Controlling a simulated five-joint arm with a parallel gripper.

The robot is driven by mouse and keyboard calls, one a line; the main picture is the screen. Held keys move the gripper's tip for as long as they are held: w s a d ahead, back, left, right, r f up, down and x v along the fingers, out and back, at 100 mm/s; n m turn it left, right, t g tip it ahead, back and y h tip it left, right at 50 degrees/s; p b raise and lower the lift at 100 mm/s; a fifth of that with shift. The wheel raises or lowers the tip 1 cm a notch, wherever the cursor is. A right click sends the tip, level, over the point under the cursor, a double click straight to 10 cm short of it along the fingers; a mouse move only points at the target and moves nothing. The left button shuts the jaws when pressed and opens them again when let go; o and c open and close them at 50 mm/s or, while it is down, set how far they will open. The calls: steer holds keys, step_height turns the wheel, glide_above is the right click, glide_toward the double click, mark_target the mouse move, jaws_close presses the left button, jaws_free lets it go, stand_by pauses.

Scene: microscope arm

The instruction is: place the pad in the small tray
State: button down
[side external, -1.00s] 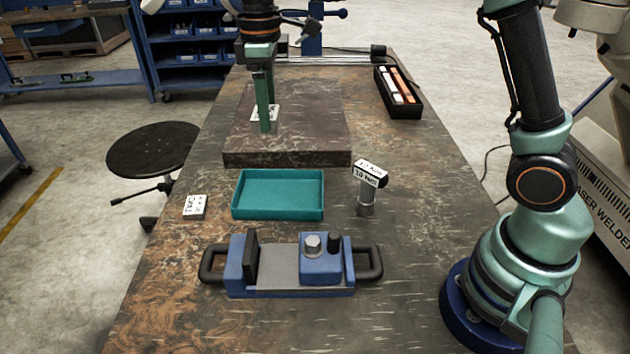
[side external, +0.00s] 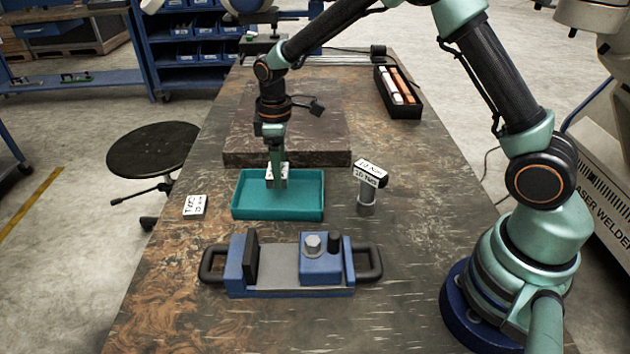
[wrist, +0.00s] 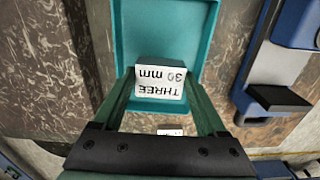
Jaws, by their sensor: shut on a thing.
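The pad is a small block with a white top printed "THREE 30 mm" (wrist: 160,83), held between the fingers of my gripper (wrist: 163,105) in the wrist view. In the side view the pad (side external: 283,172) shows partly behind the fingers. My gripper (side external: 277,183) points down, shut on the pad, over the small teal tray (side external: 308,206). The tray's wall also shows in the wrist view (wrist: 119,45). I cannot tell whether the pad touches the tray floor.
A dark stone slab (side external: 325,150) lies behind the tray. A white labelled block (side external: 195,206) lies to the left, and a labelled post (side external: 367,188) stands to the right. A blue vise-like fixture (side external: 320,268) sits in front. A black box with rods (side external: 398,92) is at the back right.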

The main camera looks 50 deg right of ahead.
steer(key=shift+w+f, duration=0.1)
steer(key=shift+f, duration=2.3)
steer(key=shift+f, duration=0.15)
jaws_free()
step_height(320, 180, up, 12)
steer(key=shift+r, duration=0.1)
steer(key=s+d+r+m+t, duration=0.2)
steer(key=s+d+r+m, duration=0.1)
steer(key=s+r, duration=0.5)
steer(key=s+d+r+m+t, duration=0.2)
steer(key=s+m, duration=0.3)
steer(key=s, duration=0.5)
steer(key=shift+s+d+r+t, duration=0.3)
steer(key=shift+s+r+t, duration=0.15)
steer(key=shift+t, duration=0.35)
